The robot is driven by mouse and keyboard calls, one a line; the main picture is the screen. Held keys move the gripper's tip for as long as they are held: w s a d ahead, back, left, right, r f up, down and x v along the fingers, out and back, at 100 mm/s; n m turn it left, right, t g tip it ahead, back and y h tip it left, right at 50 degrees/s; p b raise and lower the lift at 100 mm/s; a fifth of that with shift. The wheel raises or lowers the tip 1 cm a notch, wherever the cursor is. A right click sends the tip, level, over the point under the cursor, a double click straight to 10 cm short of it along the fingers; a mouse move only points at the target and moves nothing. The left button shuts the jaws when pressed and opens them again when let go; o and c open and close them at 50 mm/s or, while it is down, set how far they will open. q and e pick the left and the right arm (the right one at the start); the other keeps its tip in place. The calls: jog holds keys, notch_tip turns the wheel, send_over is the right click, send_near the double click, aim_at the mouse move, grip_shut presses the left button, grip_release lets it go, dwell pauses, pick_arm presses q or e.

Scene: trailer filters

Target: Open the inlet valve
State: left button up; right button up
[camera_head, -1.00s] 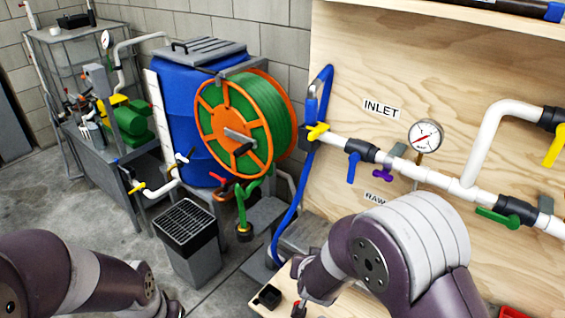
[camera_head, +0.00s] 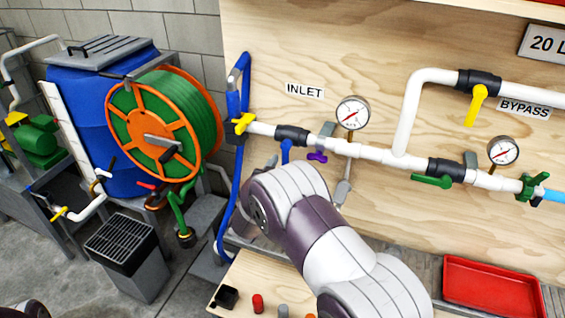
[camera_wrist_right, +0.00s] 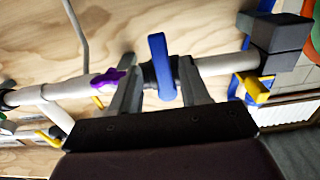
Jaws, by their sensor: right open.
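The inlet valve's blue handle (camera_head: 286,150) is on the white pipe below the INLET sign (camera_head: 304,91), partly hidden by my right arm in the head view. In the right wrist view the blue handle (camera_wrist_right: 160,62) lies crosswise to the pipe. My right gripper (camera_wrist_right: 157,64) is open, with one finger on each side of the handle. A gap shows between the handle and each finger; I cannot tell how deep the handle sits between them. In the head view the right gripper is mostly hidden behind my wrist. My left gripper is not in view.
A purple handle (camera_head: 317,156) and a gauge (camera_head: 353,112) are close on the right of the valve. A yellow handle (camera_head: 242,122) and blue hose (camera_head: 236,180) are on its left. A green handle (camera_head: 432,181) and red tray (camera_head: 492,288) are farther right.

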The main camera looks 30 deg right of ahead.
jog(key=shift+w+d, duration=0.1)
jog(key=shift+w, duration=0.25)
grip_shut()
jog(key=shift+s+d, duration=0.1)
jog(key=shift+s+d+r+n+p, duration=0.45)
jog(key=shift+r+n+p, duration=0.2)
jog(key=shift+n+p, duration=1.95)
jog(key=shift+s+d+r+n+p, duration=0.5)
jog(key=shift+n+p, duration=1.15)
jog(key=shift+n, duration=1.75)
jog(key=shift+s+d+r+n+p, duration=0.3)
jog(key=shift+s+r+n+p, duration=0.4)
jog(key=shift+n+p, duration=1.9)
jog(key=shift+w+r+n+b, duration=0.15)
jog(key=shift+n+b, duration=0.25)
jog(key=shift+n, duration=0.2)
